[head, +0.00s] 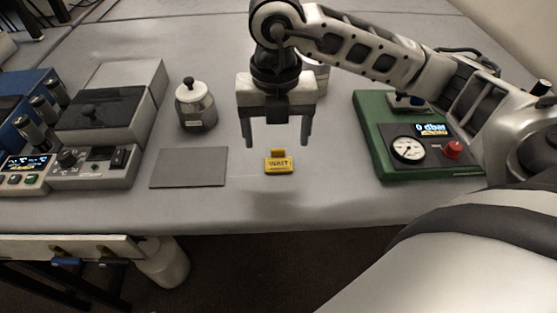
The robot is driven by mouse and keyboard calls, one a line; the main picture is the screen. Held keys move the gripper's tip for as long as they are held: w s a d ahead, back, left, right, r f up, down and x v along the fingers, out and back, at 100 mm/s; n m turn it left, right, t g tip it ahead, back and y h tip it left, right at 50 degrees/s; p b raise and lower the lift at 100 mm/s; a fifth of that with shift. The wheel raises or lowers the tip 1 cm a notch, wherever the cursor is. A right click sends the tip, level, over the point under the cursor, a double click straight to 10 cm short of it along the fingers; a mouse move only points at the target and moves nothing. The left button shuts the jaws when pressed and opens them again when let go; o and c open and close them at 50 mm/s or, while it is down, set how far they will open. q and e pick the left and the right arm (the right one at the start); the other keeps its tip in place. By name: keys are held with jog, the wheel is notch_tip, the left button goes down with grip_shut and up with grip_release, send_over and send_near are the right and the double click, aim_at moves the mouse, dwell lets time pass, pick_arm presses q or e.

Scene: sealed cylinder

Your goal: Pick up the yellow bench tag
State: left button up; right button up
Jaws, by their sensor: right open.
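The yellow bench tag (279,164) stands on the grey bench near its front edge, with dark lettering on its face. My right gripper (277,142) is open and empty, fingers pointing down. In the head view its two fingertips show just above the tag, one to either side of it. The gripper looks apart from the tag, but how far above or behind it is I cannot tell. My left gripper does not show.
A flat grey plate (189,168) lies left of the tag, with a lidded metal jar (195,106) behind it. A green gauge unit (374,139) stands to the right. Grey and blue instruments (94,150) fill the left. The bench around the tag is clear.

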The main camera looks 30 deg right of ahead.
aim_at(279, 163)
jog(key=shift+d+f+p, duration=0.2)
jog(key=shift+f+p, duration=0.3)
jog(key=shift+f, duration=2.45)
jog(key=c, duration=1)
